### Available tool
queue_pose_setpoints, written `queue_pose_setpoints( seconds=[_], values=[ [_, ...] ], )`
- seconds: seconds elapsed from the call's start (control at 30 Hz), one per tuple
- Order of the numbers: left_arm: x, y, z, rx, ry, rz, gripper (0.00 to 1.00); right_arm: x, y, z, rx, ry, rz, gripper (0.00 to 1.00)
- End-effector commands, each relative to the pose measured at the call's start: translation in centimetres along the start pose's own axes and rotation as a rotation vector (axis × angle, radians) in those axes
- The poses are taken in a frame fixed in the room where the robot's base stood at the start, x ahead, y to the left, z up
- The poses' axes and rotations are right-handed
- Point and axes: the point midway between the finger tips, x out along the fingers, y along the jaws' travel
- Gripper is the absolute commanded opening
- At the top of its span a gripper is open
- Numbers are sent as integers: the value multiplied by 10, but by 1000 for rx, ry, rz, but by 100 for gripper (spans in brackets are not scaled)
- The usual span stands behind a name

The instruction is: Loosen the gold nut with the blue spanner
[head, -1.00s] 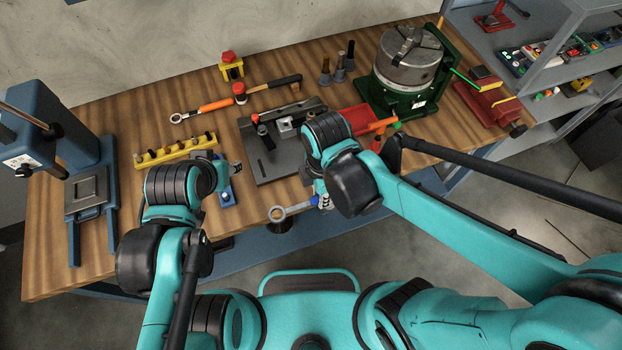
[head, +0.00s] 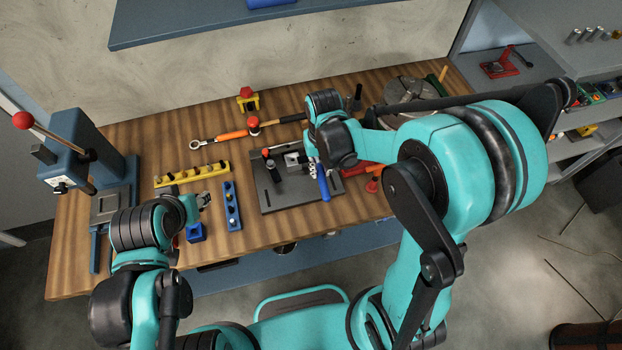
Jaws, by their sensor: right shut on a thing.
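My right gripper (head: 313,170) is over the right part of a dark grey plate fixture (head: 275,198), shut on the blue spanner (head: 323,188). The spanner's blue handle points down and toward me in the picture; its head is hidden by the gripper and arm. I cannot make out the gold nut; the arm covers part of the fixture. My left gripper (head: 205,200) hangs over the table at the left, near a blue holed block (head: 232,208). Its fingers are too small to tell whether they are open.
A yellow holed rail (head: 190,175) lies behind the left gripper. An orange-handled ring tool (head: 230,135) lies at the back. A blue press (head: 85,150) stands left, a chuck (head: 408,90) at the back right. A red-capped post (head: 268,155) stands on the fixture. Bare wood shows at front.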

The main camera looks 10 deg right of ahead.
Motion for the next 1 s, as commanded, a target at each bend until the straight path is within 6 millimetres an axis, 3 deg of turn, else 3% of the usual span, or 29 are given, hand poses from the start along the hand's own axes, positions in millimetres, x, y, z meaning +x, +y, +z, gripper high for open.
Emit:
queue_pose_setpoints(
  seconds=[0.2, 0.7, 1.0],
  values=[
    [-3, 0, -2, 0, 0, 0, 40, 2, 8, -7, 117, 0, 0, 0],
    [18, 0, 13, 0, 0, 0, 40, 38, 8, -7, 115, 0, 0, 0],
    [19, 0, 13, 0, 0, 0, 40, 40, 7, -7, 114, 0, 0, 0]
  ],
)
